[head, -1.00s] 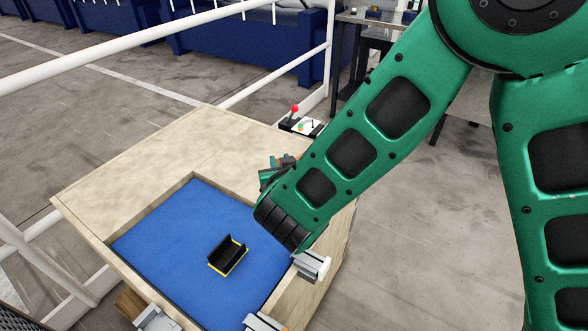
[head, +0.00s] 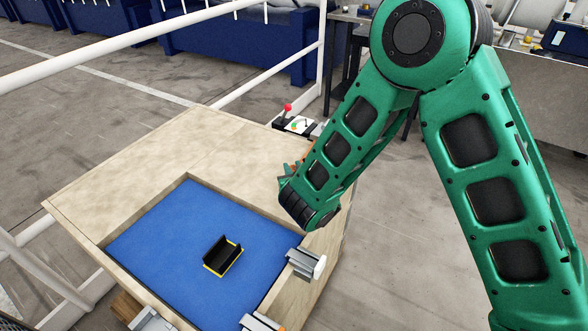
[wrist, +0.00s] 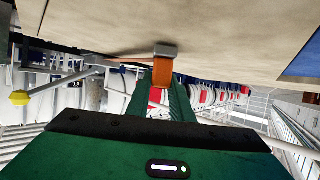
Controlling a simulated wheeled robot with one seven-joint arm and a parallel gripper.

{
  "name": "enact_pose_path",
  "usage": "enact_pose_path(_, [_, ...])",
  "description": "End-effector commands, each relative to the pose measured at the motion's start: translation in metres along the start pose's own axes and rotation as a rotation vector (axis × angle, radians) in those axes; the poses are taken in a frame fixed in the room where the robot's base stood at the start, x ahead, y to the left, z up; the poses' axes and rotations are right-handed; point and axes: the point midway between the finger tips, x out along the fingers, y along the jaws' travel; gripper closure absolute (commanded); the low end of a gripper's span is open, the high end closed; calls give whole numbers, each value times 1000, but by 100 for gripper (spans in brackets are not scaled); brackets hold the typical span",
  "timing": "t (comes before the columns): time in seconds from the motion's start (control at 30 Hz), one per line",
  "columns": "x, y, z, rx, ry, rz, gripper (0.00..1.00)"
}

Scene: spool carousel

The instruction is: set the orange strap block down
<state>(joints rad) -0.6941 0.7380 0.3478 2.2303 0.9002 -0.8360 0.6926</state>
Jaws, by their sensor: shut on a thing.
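In the wrist view, the orange strap block (wrist: 162,74) is between the two green fingers of my gripper (wrist: 161,95). A grey piece (wrist: 165,50) is at its far end, close to the pale wooden surface. I cannot tell whether it touches that surface. In the head view, my gripper (head: 293,169) is mostly hidden behind my forearm, near the right edge of the wooden table (head: 150,165). A little orange shows there, but the block is largely hidden.
A blue mat (head: 165,235) lies in the table's recess, with a black and yellow holder (head: 222,256) on it. Grey clamps (head: 304,263) sit on the right rim. A small box with a red-knobbed lever (head: 288,108) is at the back corner. The table's left part is bare.

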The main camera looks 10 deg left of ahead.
Motion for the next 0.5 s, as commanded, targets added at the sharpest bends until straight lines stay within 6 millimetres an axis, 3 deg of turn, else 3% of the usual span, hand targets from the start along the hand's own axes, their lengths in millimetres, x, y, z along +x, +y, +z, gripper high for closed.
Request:
enact_pose_path(0.37, [2,-1,4,0,1,-1,100])
enact_pose_path(0.4, [1,0,3,0,1,-1,70])
enact_pose_path(0.43, [1,0,3,0,1,-1,63])
enact_pose_path(0.5, [1,0,3,0,1,-1,61])
